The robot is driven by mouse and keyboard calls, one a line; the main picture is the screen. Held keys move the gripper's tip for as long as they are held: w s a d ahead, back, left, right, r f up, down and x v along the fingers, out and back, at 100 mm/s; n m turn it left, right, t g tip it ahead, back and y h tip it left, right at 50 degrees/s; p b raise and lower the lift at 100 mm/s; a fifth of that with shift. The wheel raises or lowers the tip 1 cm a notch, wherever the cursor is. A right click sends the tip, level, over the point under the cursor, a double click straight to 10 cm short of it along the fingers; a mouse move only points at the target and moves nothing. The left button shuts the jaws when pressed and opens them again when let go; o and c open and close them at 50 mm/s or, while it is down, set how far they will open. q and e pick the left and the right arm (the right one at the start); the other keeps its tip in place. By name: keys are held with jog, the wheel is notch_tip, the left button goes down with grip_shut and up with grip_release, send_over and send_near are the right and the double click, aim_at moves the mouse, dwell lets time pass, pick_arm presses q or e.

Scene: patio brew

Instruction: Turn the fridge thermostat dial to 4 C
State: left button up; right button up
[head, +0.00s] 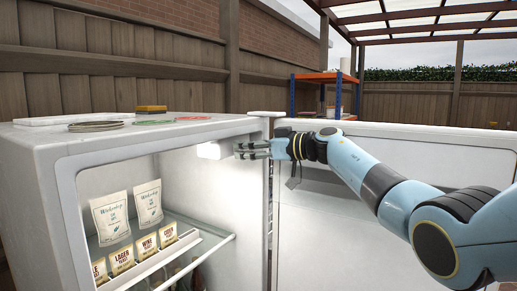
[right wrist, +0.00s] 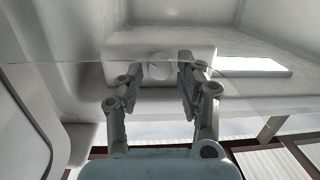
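The white fridge (head: 45,165) stands open, with its door (head: 400,150) swung out to the right. A pale thermostat housing (head: 210,151) sits high on the inner right wall; it also shows in the right wrist view (right wrist: 120,45). The round pale dial (right wrist: 160,66) is on its face; its markings and setting are too faint to read. My right gripper (head: 240,150) is just right of the housing. In the right wrist view the gripper (right wrist: 160,72) is open, its fingers apart on either side of the dial; contact cannot be told. My left gripper is out of view.
A shelf inside holds white pouches (head: 112,218) and several small yeast packets (head: 121,260) at lower left. Rings (head: 96,126) and a yellow-and-dark block (head: 151,108) lie on the fridge top. An orange-and-blue rack (head: 325,77) stands behind.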

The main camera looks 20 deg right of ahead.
jog(key=v, duration=1.1)
jog(key=shift+s+d, duration=0.2)
jog(key=shift+s, duration=0.1)
